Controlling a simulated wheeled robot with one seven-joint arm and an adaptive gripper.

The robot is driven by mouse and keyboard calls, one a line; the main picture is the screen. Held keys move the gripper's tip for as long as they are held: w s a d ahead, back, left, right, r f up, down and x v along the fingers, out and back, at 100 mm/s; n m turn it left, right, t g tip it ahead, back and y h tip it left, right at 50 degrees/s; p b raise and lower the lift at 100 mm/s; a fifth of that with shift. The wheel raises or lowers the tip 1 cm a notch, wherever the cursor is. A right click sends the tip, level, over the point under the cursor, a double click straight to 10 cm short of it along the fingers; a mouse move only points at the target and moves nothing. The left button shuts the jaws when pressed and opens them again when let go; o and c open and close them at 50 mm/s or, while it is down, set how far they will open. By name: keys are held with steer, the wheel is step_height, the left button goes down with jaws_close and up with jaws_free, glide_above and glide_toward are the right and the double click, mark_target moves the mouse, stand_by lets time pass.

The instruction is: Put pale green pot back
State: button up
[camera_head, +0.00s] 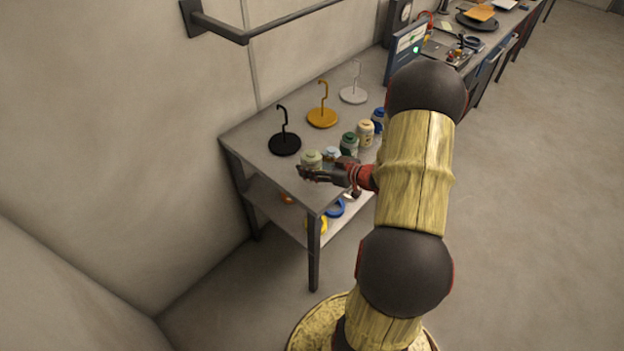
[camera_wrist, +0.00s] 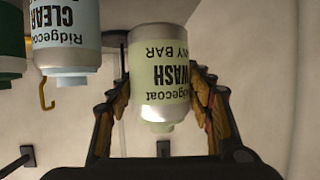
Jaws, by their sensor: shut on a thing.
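The pale green pot (camera_head: 311,160) is at the near left end of a row of pots on the small table's top. In the wrist view the pale green pot (camera_wrist: 161,80) sits upside down in the picture, with its dark label lettering showing. My gripper (camera_head: 308,174) is at the pot. In the wrist view my gripper (camera_wrist: 160,95) has one finger on each side of the pot, shut on it. I cannot tell whether the pot touches the tabletop.
A light blue pot (camera_head: 331,155) stands close beside it, then a dark green pot (camera_head: 349,144) and a cream pot (camera_head: 365,133). Black (camera_head: 285,144), orange (camera_head: 322,117) and white (camera_head: 354,94) hook stands are behind. The table's left front top (camera_head: 262,160) is clear. A wall rail (camera_head: 240,28) hangs above.

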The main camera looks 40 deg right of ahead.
steer(key=shift+f+b, duration=0.5)
steer(key=shift+f, duration=2.3)
steer(key=shift+f, duration=0.2)
steer(key=o, duration=1.6)
steer(key=shift+c, duration=0.2)
steer(key=shift+r, duration=0.15)
